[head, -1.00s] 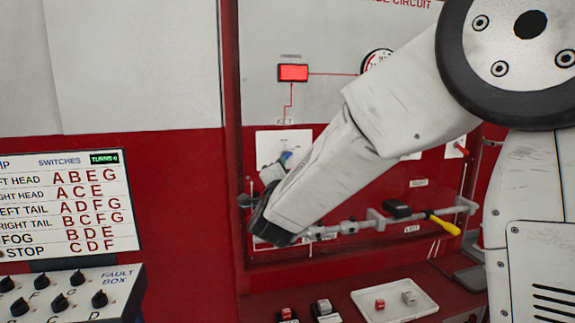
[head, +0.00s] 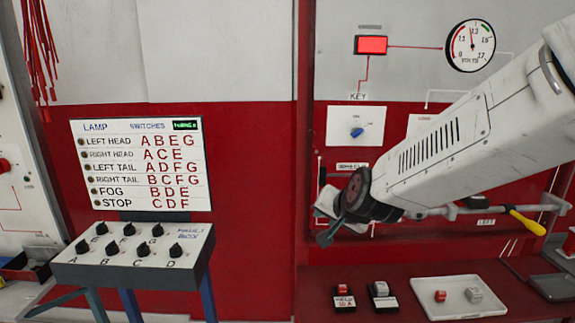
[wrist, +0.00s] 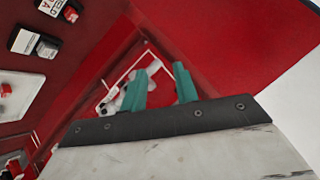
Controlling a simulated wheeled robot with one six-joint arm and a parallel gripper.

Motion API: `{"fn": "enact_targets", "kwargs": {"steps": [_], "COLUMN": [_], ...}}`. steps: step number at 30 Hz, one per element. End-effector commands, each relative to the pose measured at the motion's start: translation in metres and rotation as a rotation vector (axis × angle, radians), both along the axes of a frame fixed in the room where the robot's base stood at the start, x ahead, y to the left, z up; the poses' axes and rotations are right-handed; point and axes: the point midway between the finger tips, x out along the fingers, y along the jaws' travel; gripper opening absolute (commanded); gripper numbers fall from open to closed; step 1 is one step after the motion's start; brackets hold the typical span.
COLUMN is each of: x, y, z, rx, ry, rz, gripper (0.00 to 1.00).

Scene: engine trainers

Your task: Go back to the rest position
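My gripper (head: 326,226) shows in the head view at the end of my white arm, left of the horizontal rod on the red panel. Its fingers are partly hidden or dark there. In the wrist view, the two teal fingers of my gripper (wrist: 160,72) stand apart with nothing held between them. Behind them are the red panel and some blurred white and grey parts.
A key switch (head: 357,132) with a blue knob is above my gripper. A fault box (head: 130,262) with several black knobs stands left, below a lamp chart (head: 142,165). A white tray (head: 425,283) with two small blocks lies on the red shelf, right of two labelled holders.

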Motion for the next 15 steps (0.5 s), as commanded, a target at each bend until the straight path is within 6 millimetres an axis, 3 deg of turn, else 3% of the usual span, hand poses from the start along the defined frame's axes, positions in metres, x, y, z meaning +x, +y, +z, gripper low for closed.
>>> {"fn": "enact_targets", "kwargs": {"steps": [5,12,15], "x": [-0.095,-0.244,-0.292], "y": [-0.030,-0.108,-0.136], "z": [-0.009,0.001,0.010], "rx": [-0.158,-0.370,-0.423], "ry": [0.274,0.630,0.721], "rz": [0.236,0.445,0.458], "gripper": [0.30,0.30,0.30]}}
